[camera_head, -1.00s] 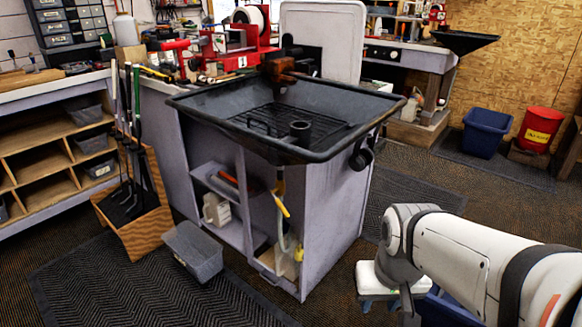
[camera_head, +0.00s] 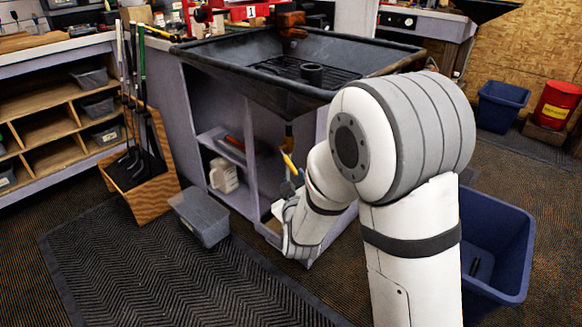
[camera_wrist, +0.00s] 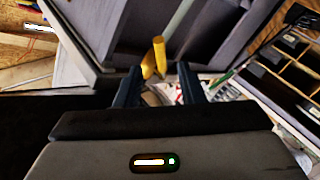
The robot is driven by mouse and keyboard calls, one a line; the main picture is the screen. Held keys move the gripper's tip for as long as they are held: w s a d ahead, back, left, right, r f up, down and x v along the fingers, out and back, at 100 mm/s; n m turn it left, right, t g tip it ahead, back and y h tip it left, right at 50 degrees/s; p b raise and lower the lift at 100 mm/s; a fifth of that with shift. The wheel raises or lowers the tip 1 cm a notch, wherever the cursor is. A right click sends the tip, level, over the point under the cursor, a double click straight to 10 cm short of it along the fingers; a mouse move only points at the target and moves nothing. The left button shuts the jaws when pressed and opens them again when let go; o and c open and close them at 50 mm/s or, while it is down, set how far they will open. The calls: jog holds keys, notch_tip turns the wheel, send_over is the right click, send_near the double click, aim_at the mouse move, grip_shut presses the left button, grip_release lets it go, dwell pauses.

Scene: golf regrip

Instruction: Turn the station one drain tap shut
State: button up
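The drain tap's yellow lever (camera_head: 289,163) hangs tilted below the black sink basin (camera_head: 225,72) of station one, marked by a red "1" sign (camera_head: 250,12). In the wrist view the yellow lever (camera_wrist: 159,55) lies just ahead of and between my fingertips, beside a pale drain pipe (camera_wrist: 181,22). My gripper (camera_wrist: 157,78) is open, with a blue finger on either side and nothing clamped. I cannot tell whether the fingers touch the lever. In the head view my arm covers much of the gripper and the cabinet front.
The cabinet's open shelves hold a white jug (camera_head: 223,175). A grey bin (camera_head: 201,216) and a wooden club box (camera_head: 145,170) stand left of it. A blue bin (camera_head: 497,245) is right of my arm. The dark floor mat (camera_head: 150,270) at front left is clear.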

aim_at(290, 166)
jog(key=shift+t, duration=0.6)
jog(key=w, duration=0.2)
jog(key=w+a, duration=0.1)
jog(key=w, duration=0.2)
jog(key=w+b, duration=0.1)
jog(key=w, duration=0.1)
jog(key=shift+w+a, duration=0.3)
jog(key=shift+w, duration=0.1)
grip_shut()
